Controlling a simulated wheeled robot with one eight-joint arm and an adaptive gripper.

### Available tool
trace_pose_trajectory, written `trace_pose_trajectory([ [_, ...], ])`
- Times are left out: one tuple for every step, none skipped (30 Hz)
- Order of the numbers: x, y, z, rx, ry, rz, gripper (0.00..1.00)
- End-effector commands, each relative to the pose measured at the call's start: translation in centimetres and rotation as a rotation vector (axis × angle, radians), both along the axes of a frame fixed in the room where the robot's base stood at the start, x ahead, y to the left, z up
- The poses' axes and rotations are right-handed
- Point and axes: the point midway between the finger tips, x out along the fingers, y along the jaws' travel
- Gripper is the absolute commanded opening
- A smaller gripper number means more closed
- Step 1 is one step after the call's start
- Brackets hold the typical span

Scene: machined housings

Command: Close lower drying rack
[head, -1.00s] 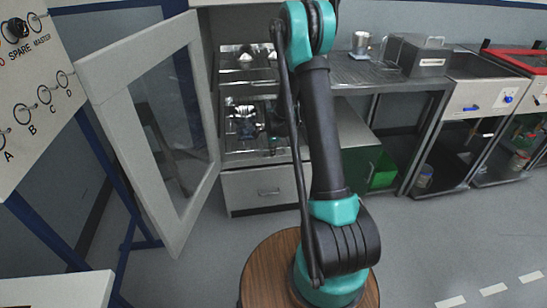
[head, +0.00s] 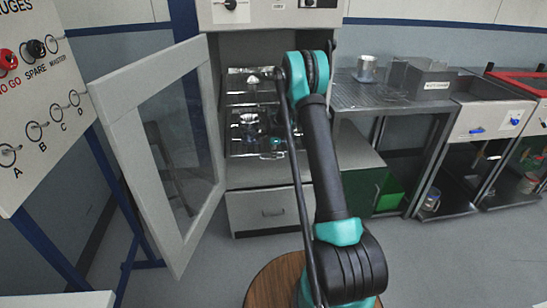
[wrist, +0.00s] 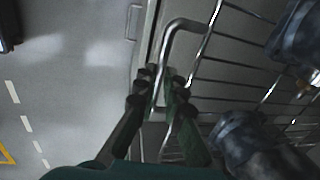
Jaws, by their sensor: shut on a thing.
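The lower drying rack (head: 236,152) is a wire shelf inside the open white cabinet, with shiny metal parts (head: 250,124) on it. In the wrist view its wires (wrist: 245,60) and a bent metal bar handle (wrist: 184,24) at its edge show close up. My gripper (wrist: 162,82) is shut on this handle; the fingertips hide part of the bar. In the head view my gripper (head: 273,146) is small, at the front of the lower rack, partly behind my arm. Dark housings (wrist: 245,140) sit on the rack close to the right finger.
The upper rack (head: 237,98) sits above, with a part on it. The cabinet's glazed door (head: 165,150) stands open at left. A closed drawer (head: 262,210) is below. A metal bench (head: 385,97) and green bin (head: 388,195) are at right.

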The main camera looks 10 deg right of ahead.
Motion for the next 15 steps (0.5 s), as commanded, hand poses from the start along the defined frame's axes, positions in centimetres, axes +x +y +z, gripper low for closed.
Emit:
trace_pose_trajectory([
  [0.01,0.01,0.0,0.0,0.0,0.0,0.0],
  [0.0,0.01,0.0,0.0,0.0,0.0,0.0],
  [0.0,0.01,0.0,0.0,0.0,0.0,0.0],
  [-0.01,0.01,0.0,0.0,0.0,0.0,0.0],
  [-0.01,0.01,0.0,0.0,0.0,0.0,0.0],
  [-0.02,0.01,0.0,0.0,0.0,0.0,0.0],
  [-0.02,0.01,0.0,0.0,0.0,0.0,0.12],
  [-0.03,0.01,-0.01,0.0,0.0,0.0,0.15],
  [-0.03,0.01,-0.01,0.0,0.0,0.0,0.2],
  [-0.03,0.01,-0.01,0.0,0.0,0.0,0.24],
  [-0.03,0.01,-0.01,0.0,0.0,0.0,0.28],
  [-0.04,0.01,-0.01,0.0,0.0,0.0,0.31],
  [-0.04,0.01,0.0,0.0,0.0,0.0,0.31],
  [-0.04,0.01,0.0,0.0,0.0,0.0,0.31],
  [-0.04,0.01,0.0,0.0,0.0,0.0,0.31],
])
